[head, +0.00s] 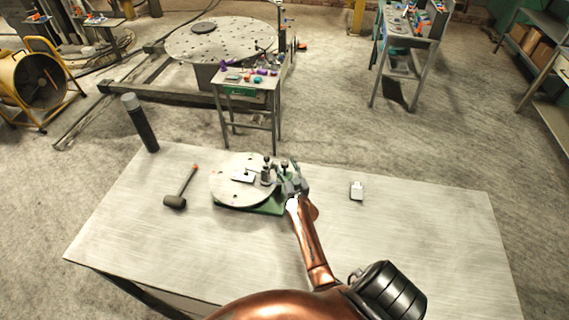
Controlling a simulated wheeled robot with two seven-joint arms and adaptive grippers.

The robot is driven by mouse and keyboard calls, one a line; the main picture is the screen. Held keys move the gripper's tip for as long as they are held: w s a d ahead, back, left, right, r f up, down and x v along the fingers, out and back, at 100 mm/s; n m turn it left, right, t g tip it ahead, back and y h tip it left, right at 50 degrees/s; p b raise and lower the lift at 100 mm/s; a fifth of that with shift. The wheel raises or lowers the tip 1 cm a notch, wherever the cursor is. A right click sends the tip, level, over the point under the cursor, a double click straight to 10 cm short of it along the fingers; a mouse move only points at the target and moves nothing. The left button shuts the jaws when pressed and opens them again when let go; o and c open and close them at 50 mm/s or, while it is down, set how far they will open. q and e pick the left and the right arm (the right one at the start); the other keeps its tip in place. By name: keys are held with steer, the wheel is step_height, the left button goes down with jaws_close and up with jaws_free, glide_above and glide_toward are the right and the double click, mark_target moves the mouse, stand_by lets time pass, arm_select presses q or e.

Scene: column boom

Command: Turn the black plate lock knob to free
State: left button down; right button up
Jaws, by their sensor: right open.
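A pale round plate (236,184) lies on a green base (266,208) on the table. Short metal posts (267,172) stand at its right side. A small dark knob (284,163) shows just behind my right gripper; it may be the black plate lock knob, but it is too small to tell its setting. My right gripper (290,181) is open at the right edge of the base, close to the posts. Whether its fingers touch anything is unclear, as the gripper hides part of that side. My left gripper is not in view.
The pale table (420,240) has free room to the right and in front. A mallet (176,201) lies left of the plate. A dark cylinder (141,126) stands at the back left corner. A small white block (357,190) lies right of my gripper.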

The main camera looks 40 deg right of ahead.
steer(key=shift+w+d, duration=0.15)
steer(key=shift+w, duration=0.2)
steer(key=shift+c, duration=0.4)
steer(key=c, duration=1.1)
steer(key=shift+d+b, duration=0.1)
steer(key=shift+b, duration=0.25)
steer(key=n+t+y+b, duration=0.1)
steer(key=n+y+b, duration=0.1)
steer(key=b, duration=0.4)
steer(key=shift+r+n+y+b, duration=0.15)
steer(key=shift+n+y+b, duration=0.25)
steer(key=shift+y, duration=0.5)
steer(key=shift+r+y+b, duration=0.1)
steer(key=shift+y+b, duration=0.25)
steer(key=shift+y, duration=0.05)
steer(key=o, duration=1.2)
